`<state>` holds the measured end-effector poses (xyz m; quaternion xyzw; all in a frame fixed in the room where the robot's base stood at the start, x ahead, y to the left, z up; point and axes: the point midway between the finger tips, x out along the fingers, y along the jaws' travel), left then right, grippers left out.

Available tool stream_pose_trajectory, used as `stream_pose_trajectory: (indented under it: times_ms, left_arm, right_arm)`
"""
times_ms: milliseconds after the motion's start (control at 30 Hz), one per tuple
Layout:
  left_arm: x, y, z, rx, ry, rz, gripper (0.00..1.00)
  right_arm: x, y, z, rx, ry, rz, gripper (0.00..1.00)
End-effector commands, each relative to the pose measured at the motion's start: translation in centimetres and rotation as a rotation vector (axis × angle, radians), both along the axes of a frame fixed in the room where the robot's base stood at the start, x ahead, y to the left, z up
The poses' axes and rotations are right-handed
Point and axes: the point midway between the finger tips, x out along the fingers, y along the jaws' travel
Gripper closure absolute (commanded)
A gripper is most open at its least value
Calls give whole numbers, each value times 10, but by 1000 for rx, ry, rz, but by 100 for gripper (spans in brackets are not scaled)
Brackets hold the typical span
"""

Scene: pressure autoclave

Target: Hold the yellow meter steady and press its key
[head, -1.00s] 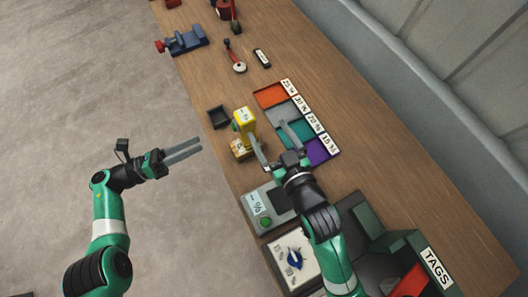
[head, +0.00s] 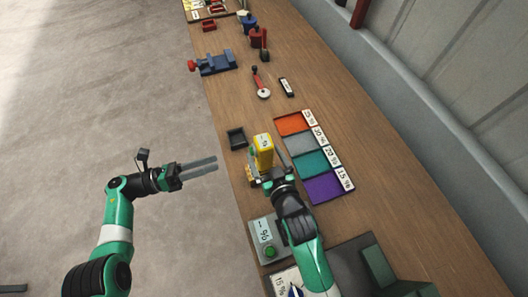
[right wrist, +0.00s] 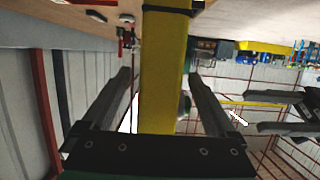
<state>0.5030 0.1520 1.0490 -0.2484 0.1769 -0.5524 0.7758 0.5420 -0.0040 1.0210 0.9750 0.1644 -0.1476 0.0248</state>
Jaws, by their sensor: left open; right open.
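The yellow meter (head: 264,148) stands upright near the table's left edge; in the right wrist view its yellow body (right wrist: 163,75) runs between my right fingers. My right gripper (head: 262,172) is open around the meter's lower part, with a visible gap between each finger and the body. Its fingers partly hide the meter's base in the head view. My left gripper (head: 216,164) is open and empty, to the left of the meter and beyond the table edge, pointing toward it. It also shows at the right of the right wrist view (right wrist: 280,112). I cannot make out the key.
Coloured trays with percent labels (head: 315,162) lie right of the meter. A blue vise (head: 216,63) is farther back.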

Motion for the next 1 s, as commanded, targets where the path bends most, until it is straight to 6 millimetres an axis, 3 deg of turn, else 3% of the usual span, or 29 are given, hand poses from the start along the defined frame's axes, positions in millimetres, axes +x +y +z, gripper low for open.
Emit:
stream_pose_trajectory:
  times_ms: [133, 433, 900, 967, 1000]
  left_arm:
    - [0, 0, 0, 0, 0, 0, 50]
    - [0, 0, 0, 0, 0, 0, 50]
    - [0, 0, 0, 0, 0, 0, 50]
    - [0, 0, 0, 0, 0, 0, 50]
    - [0, 0, 0, 0, 0, 0, 50]
  right_arm:
    - [11, 4, -3, 0, -1, 0, 7]
    - [14, 5, -4, 0, -1, 0, 7]
    - [13, 5, -4, 0, -1, 0, 90]
    - [13, 5, -4, 0, -1, 0, 100]
    - [13, 5, -4, 0, -1, 0, 100]
